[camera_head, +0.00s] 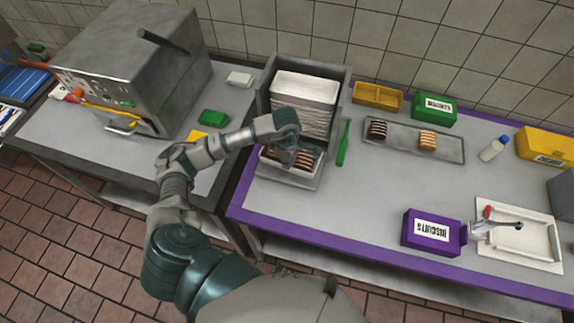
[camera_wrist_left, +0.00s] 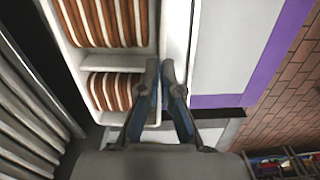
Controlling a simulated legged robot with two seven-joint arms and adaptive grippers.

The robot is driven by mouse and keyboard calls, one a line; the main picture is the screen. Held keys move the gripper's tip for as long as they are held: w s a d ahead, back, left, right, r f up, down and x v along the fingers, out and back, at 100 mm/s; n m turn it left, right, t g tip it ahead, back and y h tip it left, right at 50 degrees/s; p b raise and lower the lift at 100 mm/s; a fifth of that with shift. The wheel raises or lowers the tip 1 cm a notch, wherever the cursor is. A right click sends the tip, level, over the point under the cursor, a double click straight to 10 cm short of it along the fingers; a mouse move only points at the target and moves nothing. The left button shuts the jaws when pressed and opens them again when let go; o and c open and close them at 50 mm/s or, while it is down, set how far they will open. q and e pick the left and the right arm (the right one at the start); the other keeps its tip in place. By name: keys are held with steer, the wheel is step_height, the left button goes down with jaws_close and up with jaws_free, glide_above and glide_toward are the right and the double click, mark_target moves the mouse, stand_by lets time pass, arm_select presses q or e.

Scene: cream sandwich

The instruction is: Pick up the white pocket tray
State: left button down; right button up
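The white pocket tray (camera_head: 263,158) sits on the metal ledge in front of a holder with a stack of white trays (camera_head: 305,90). Brown-and-cream striped biscuits stand in its pockets. In the left wrist view, the tray (camera_wrist_left: 122,64) has two filled pockets showing. The left fingertips (camera_wrist_left: 160,72) are close together on either side of its side wall, with the wall pinched between them. My right gripper is in neither view.
A green marker-like item (camera_head: 343,143) lies right of the ledge. A metal tray (camera_head: 400,140) with biscuit rows, a purple box (camera_head: 432,232) and a white shallow tray (camera_head: 538,240) are farther right. A grey machine (camera_head: 130,65) stands left. The purple-edged table's front middle is clear.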

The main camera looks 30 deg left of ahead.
arm_select(q)
steer(key=shift+a+r, duration=0.1)
steer(key=shift+r, duration=0.15)
steer(key=shift+a+r, duration=0.25)
steer(key=shift+r, duration=0.75)
steer(key=shift+r+b, duration=0.3)
steer(key=shift+r, duration=0.1)
steer(key=shift+s+d, duration=0.1)
steer(key=shift+s, duration=0.25)
steer(key=s+d+r, duration=0.1)
steer(key=s, duration=0.6)
steer(key=s+d, duration=0.2)
steer(key=s, duration=0.6)
steer(key=shift+d+r, duration=0.25)
steer(key=shift+r, duration=0.1)
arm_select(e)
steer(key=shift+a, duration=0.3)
